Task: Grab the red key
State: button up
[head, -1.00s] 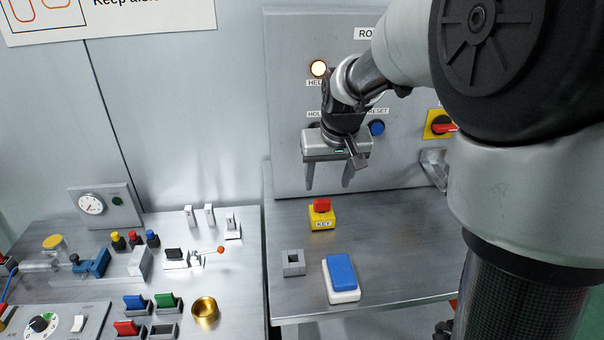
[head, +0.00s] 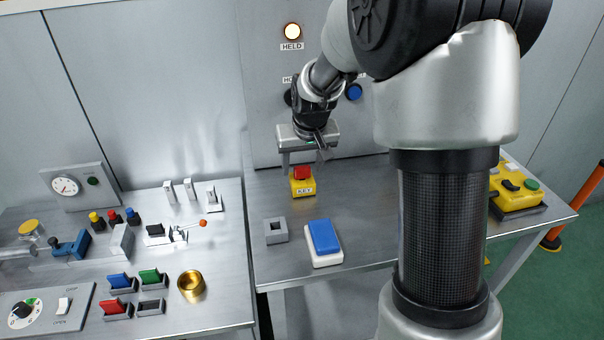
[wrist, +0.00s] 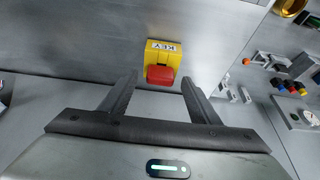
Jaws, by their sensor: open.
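The red key (head: 302,173) sits in a yellow block (head: 303,188) labelled KEY, on the right-hand metal table below the wall panel. In the wrist view the red key (wrist: 160,75) lies between and beyond my two fingers, with the yellow block (wrist: 163,54) behind it. My gripper (head: 302,165) is open and empty, pointing down just above the key in the head view. In the wrist view my gripper (wrist: 158,80) has its fingers spread on either side of the key. I cannot tell the exact gap between fingertips and key.
A grey square socket (head: 276,231) and a blue-and-white block (head: 323,242) stand in front of the key. The left table holds several switches and a brass ring (head: 191,284). The panel (head: 262,90) rises behind. A yellow control box (head: 518,190) is at the right.

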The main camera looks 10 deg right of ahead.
jog(key=c, duration=1.1)
jog(key=shift+c, duration=0.2)
